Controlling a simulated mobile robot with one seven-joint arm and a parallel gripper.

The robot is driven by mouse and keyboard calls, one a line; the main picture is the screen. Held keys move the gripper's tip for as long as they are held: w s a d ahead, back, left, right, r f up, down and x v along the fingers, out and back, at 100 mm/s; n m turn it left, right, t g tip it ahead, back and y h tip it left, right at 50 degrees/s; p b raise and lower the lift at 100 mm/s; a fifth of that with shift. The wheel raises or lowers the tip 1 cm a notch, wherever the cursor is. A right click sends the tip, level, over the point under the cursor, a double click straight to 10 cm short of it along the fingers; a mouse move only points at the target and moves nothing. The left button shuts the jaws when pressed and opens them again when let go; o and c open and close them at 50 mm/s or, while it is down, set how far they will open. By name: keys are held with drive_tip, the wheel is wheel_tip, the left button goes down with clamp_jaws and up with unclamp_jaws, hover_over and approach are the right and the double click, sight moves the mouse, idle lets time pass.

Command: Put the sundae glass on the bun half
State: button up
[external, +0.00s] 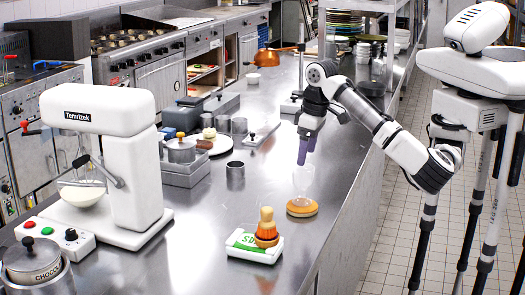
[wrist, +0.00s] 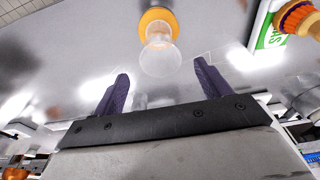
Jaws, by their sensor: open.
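The clear sundae glass (external: 302,182) stands upright on the golden bun half (external: 302,208) near the right edge of the steel counter. In the wrist view the glass (wrist: 160,58) is beyond the fingertips, with its narrow end over the orange-brown bun half (wrist: 158,17). It seems to rest on the bun. My gripper (external: 306,152) points down just above the glass. In the wrist view my gripper's (wrist: 160,78) two purple fingers are spread wide with nothing between them, and the glass is apart from both.
A white mixer (external: 120,140) stands farther left. A steel cup (external: 235,170) and a plate with food (external: 213,145) are farther back.

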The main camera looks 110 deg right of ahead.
drive_tip(key=r, duration=0.4)
drive_tip(key=shift+s+a+r, duration=0.25)
